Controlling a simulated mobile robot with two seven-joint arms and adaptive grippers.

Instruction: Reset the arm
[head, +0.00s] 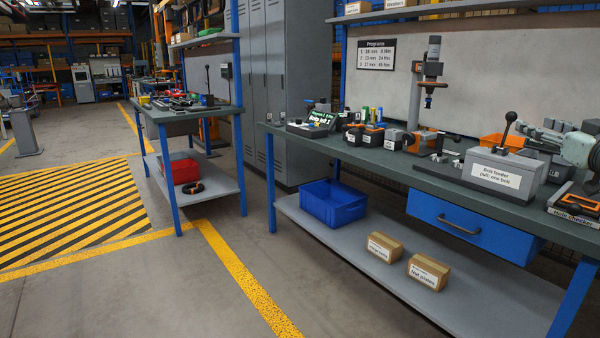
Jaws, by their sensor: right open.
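My right gripper (532,134) comes in from the right edge, above the workbench. It is grey-green, its jaws are open, and I see nothing held between them. It shows just behind and to the right of the grey bolt feeder box (503,173), which has a black-knobbed lever and a white label. I cannot tell whether the gripper touches anything there. Most of the right arm is outside the picture. My left gripper is not in view.
The workbench (390,160) carries an upright tool stand (431,75), an orange bin (500,142) and a checker (578,205) at the right edge. A blue crate (333,202) and two cartons (384,246) sit on its lower shelf. Open floor lies left.

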